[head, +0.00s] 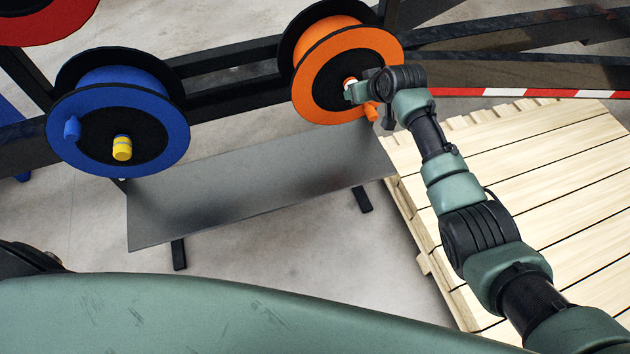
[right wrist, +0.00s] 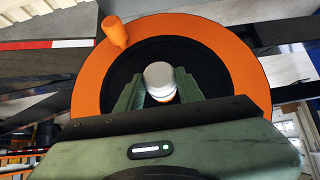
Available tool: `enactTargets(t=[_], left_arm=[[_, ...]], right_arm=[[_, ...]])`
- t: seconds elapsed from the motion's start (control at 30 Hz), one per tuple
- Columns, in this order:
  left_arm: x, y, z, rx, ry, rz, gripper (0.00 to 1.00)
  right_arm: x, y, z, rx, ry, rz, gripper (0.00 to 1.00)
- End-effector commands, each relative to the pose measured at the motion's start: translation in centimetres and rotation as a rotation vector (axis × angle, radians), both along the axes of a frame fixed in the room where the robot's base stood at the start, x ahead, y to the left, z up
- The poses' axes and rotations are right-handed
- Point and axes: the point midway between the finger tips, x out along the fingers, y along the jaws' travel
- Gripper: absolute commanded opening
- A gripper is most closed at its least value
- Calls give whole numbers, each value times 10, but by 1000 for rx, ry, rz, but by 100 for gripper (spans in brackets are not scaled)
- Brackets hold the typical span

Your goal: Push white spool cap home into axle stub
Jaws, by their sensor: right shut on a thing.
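The white spool cap (right wrist: 159,77) is between the fingers of my right gripper (right wrist: 158,92) in the right wrist view. My right gripper is shut on it, at the black centre of the orange spool (right wrist: 238,72). In the head view my right gripper (head: 353,90) reaches the hub of the orange spool (head: 375,50), and only a little white shows there. The axle stub is hidden behind the cap and fingers, so I cannot tell how deep the cap sits. My left gripper is not in view.
A blue spool (head: 165,150) with a yellow cap (head: 122,148) hangs to the left. A red spool (head: 45,25) is at the top left. A grey metal sheet (head: 250,190) stands below. A wooden pallet (head: 510,200) lies right, under my arm. The orange spool's handle (right wrist: 115,32) sticks out.

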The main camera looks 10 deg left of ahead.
Motion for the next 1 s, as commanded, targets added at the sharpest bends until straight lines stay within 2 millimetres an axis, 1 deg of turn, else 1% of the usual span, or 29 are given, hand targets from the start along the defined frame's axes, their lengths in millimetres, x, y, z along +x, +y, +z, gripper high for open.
enactTargets(t=[0.2,0.23,0.27,0.3,0.33,0.73,0.87,1.0], left_arm=[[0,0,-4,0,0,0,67],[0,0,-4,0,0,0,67],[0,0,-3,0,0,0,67],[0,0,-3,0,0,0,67],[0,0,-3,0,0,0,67],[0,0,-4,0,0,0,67],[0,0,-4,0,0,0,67],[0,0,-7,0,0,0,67]], right_arm=[[2,2,0,1,-2,0,0],[3,2,1,1,-2,0,39],[3,2,1,1,-2,0,48],[2,2,1,1,-1,0,59],[2,2,1,1,-1,0,62],[0,0,3,1,-1,0,62],[-6,-4,11,2,-1,1,62],[-17,-12,24,0,-5,1,62]])
